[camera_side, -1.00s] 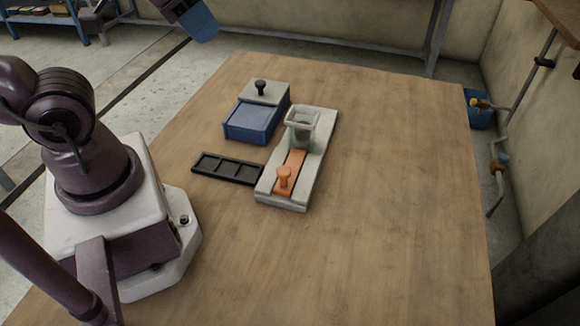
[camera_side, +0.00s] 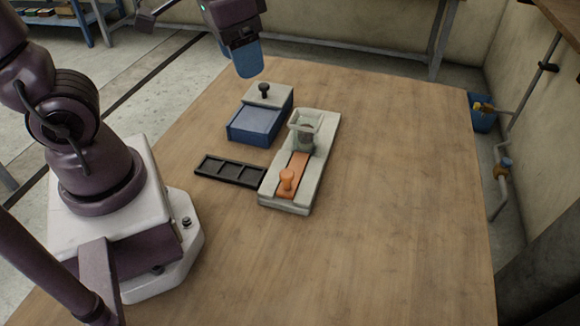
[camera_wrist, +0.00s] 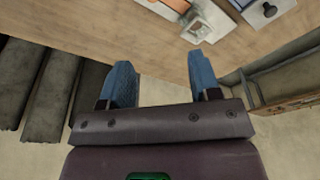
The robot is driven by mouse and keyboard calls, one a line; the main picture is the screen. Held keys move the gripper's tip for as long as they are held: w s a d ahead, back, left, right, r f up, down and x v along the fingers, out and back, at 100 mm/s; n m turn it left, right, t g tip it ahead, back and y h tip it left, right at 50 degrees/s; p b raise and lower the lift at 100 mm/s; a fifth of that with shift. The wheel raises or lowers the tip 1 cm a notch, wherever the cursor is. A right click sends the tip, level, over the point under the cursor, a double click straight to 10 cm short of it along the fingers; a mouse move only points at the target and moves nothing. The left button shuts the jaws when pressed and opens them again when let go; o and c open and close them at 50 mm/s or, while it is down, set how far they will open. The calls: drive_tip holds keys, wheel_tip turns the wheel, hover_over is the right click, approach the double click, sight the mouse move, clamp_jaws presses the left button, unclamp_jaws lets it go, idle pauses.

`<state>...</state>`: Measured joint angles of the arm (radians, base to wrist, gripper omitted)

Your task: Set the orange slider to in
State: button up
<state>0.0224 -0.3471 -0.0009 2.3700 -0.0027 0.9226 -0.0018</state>
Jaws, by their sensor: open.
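The orange slider (camera_side: 299,164) lies in the channel of a pale grey base (camera_side: 325,150) on the table. Its knob (camera_side: 287,180) stands upright near the base's front end. A pale hopper-like frame (camera_side: 305,128) stands over the channel behind it. In the wrist view the orange piece (camera_wrist: 198,30) shows near the top, small. My gripper (camera_side: 248,66) has blue fingers and hangs above the table's far left edge, well away from the slider. In the wrist view the two fingers of my gripper (camera_wrist: 160,82) are spread apart with nothing between them.
A blue box (camera_side: 258,122) with a pale, black-knobbed lid (camera_side: 272,95) stands left of the base. A black compartment tray (camera_side: 230,171) lies close to the base's left side. The wooden table (camera_side: 400,200) is clear on the right and in front.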

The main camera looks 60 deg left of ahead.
sight(287, 173)
drive_tip(key=w+d+f+g, duration=0.2)
drive_tip(key=w+f+g, duration=0.5)
drive_tip(key=w+f, duration=0.5)
drive_tip(key=x, duration=1.3)
drive_tip(key=shift+s+f, duration=0.1)
drive_tip(key=shift+f, duration=0.05)
